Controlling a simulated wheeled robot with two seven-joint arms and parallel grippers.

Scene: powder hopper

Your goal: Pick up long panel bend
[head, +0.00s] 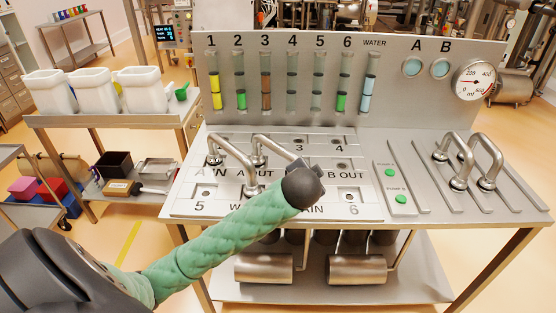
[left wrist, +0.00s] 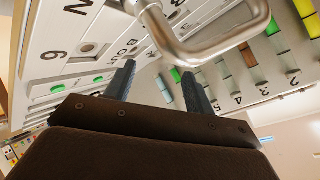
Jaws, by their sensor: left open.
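Two silver pipe bends stand on the flow panel (head: 185,208) in the head view. The left bend (head: 232,151) rises near A IN and slopes toward A OUT. The other bend (head: 275,142) stands beside it, its right end partly hidden by my left gripper (head: 308,169). I cannot tell which is the long one. My left gripper is above the panel's right half. In the left wrist view, my left gripper's fingers (left wrist: 158,84) are apart with nothing between them. A silver bend (left wrist: 205,48) lies just beyond the fingertips. My right gripper is not in view.
Two more bends (head: 452,150) (head: 487,158) stand on the slotted rack at right. Green pump buttons (head: 390,172) sit between panel and rack. An upright back panel (head: 295,55) with sight tubes and a gauge (head: 474,81) rises behind. White containers (head: 140,90) stand on a side table.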

